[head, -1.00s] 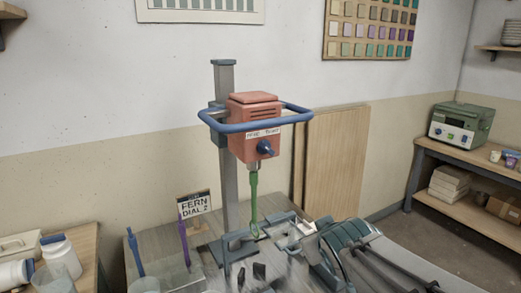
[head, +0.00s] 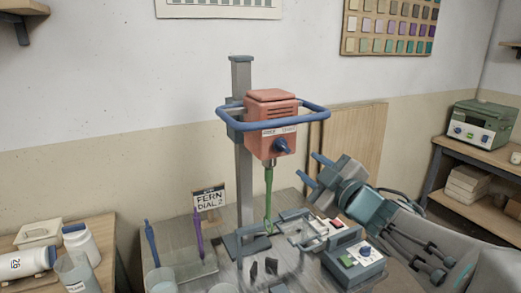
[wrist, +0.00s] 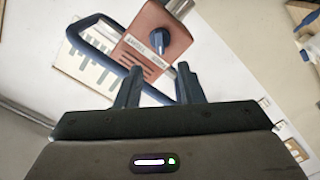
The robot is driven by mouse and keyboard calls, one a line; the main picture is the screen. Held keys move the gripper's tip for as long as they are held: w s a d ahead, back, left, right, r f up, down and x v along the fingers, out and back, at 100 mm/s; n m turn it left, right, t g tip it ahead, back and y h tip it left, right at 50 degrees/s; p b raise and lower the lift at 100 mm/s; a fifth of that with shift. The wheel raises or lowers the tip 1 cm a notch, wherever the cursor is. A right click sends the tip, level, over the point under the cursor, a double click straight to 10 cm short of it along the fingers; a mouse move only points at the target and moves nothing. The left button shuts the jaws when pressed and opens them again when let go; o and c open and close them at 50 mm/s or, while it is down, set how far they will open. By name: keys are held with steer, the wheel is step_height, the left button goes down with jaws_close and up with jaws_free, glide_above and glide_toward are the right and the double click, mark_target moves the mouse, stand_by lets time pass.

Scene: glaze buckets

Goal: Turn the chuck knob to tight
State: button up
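The chuck knob (head: 280,146) is a blue knob on the front of the red mixer head (head: 270,115), just under a small white label strip. The label's words are too small to read surely. In the wrist view the knob (wrist: 177,42) shows a white mark, beyond my fingers. A green paddle (head: 268,195) hangs below the head. My gripper (head: 314,178) is open and empty, to the lower right of the knob and apart from it. In the wrist view my gripper's two fingers (wrist: 158,82) stand apart, pointing toward the mixer head.
A blue ring handle (head: 300,123) surrounds the mixer head. A control box (head: 357,262) with a blue dial stands on the table at right. A "FERN DIAL 2" sign (head: 209,200) stands behind.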

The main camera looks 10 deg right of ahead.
mark_target(286, 149)
steer(key=x, duration=1)
steer(key=shift+w+a+p, duration=0.1)
steer(key=shift+w+p, duration=0.25)
steer(key=shift+p, duration=0.05)
jaws_close()
